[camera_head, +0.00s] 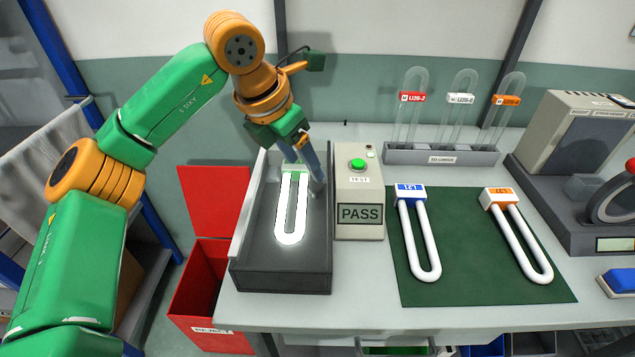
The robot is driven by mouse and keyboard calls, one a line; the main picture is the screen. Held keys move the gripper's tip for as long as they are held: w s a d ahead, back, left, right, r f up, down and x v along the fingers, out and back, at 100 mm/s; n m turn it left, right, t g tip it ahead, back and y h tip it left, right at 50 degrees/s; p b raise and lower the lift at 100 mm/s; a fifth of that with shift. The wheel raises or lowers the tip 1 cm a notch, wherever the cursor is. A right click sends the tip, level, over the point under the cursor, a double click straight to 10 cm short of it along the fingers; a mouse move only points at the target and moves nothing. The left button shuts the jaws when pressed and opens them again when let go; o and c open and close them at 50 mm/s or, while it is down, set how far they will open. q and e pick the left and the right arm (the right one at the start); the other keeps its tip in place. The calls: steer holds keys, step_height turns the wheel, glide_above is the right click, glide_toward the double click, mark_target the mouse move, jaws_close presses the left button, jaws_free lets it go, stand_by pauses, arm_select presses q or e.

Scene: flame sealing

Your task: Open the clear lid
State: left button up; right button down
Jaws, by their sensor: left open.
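A dark grey test box (282,278) stands at the left end of the bench. A glowing white U-shaped lamp (290,236) lies inside it. A pale, thin panel (246,215) stands along the box's left edge; I cannot tell whether it is the clear lid. No other lid surface shows clearly over the lamp. My left gripper (316,172) reaches down from above at the back right of the box, close to its right edge. Its fingers are open, and I cannot tell whether they touch anything. My right gripper is not in view.
A control unit (359,190) with a green button and a "PASS" display stands right of the box. Two U-shaped lamps lie on a green mat (475,270). Behind is a rack (441,155) of clear tubes. A red reject bin (203,290) is at left; a machine (580,140) at right.

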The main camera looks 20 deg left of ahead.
mark_target(316, 185)
arm_select(q)
steer(key=p+x, duration=0.1)
steer(key=x, duration=0.5)
steer(key=shift+w+d+f, duration=0.1)
steer(key=shift+w+f, duration=0.1)
steer(key=shift+f, duration=0.15)
jaws_close()
stand_by(0.9)
